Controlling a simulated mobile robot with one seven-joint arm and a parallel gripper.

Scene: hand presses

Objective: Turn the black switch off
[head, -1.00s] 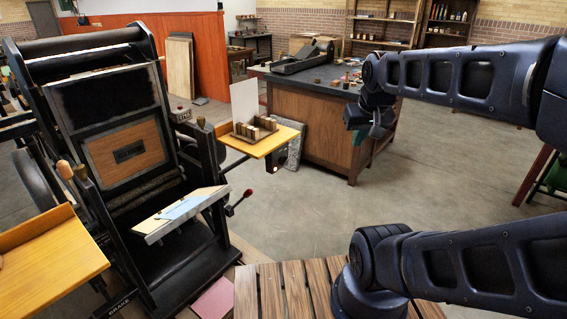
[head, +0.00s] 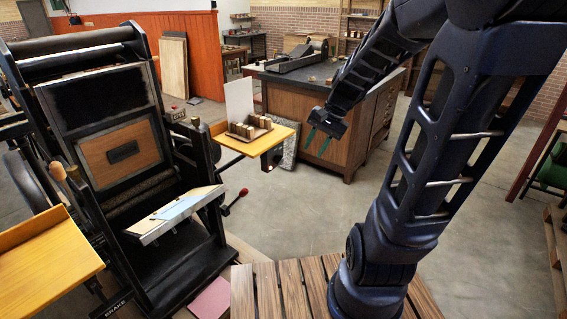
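My gripper (head: 317,139) hangs in the air at centre right, to the right of the yellow shelf. Its two green fingers point down and to the left, with a gap between them and nothing held. I cannot clearly make out the black switch. A small dark box (head: 271,157) shows under the right end of the yellow shelf, with a pale spot low on it. A small grey box (head: 177,115) with a reddish mark sits at the press's upper right side. Both are too small to tell whether either is the switch. My gripper appears apart from both.
The black hand press (head: 185,265) fills the left. Its yellow side shelf (head: 252,142) holds a tray of small blocks, and a red-knobbed lever (head: 236,201) sticks out below. A wooden workbench (head: 310,95) stands behind my gripper. The concrete floor (head: 320,210) between is clear.

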